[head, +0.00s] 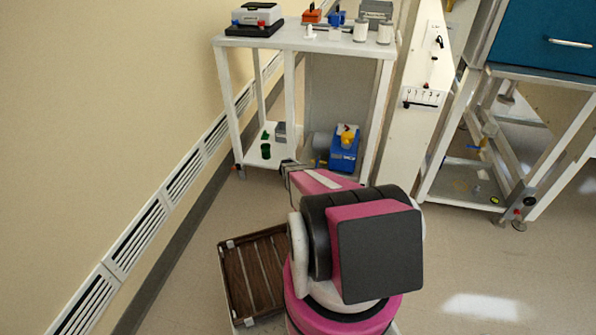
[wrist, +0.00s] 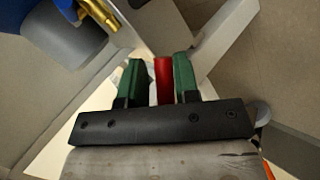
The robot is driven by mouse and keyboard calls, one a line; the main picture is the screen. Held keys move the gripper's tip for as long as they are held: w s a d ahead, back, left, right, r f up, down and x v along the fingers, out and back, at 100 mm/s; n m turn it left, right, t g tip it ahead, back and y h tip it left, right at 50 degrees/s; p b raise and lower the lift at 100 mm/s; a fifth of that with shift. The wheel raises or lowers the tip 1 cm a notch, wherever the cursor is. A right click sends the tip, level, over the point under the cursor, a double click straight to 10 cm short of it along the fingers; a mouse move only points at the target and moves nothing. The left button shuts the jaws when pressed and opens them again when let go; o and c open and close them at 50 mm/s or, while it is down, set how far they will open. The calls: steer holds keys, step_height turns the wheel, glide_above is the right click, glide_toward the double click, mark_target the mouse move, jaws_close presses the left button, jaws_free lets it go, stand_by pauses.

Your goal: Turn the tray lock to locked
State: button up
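My gripper (wrist: 158,66) shows in the wrist view with two green fingers apart. A red bar (wrist: 163,82) stands between them, close to the right finger, with a narrow gap at the left one; I see no clear grip on it. I cannot tell whether the bar is the tray lock's handle. In the head view my gripper (head: 287,170) is low in front of the white cart (head: 297,40), partly hidden by my own arm. No tray lock can be made out there, and its setting cannot be read.
Cart legs rise close around my gripper. A stand with a teal cabinet (head: 545,40) is at the right. The floor (head: 490,260) at the lower right is clear.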

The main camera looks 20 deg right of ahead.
steer(key=v, duration=1)
steer(key=shift+a+r, duration=0.25)
steer(key=shift+s, duration=0.15)
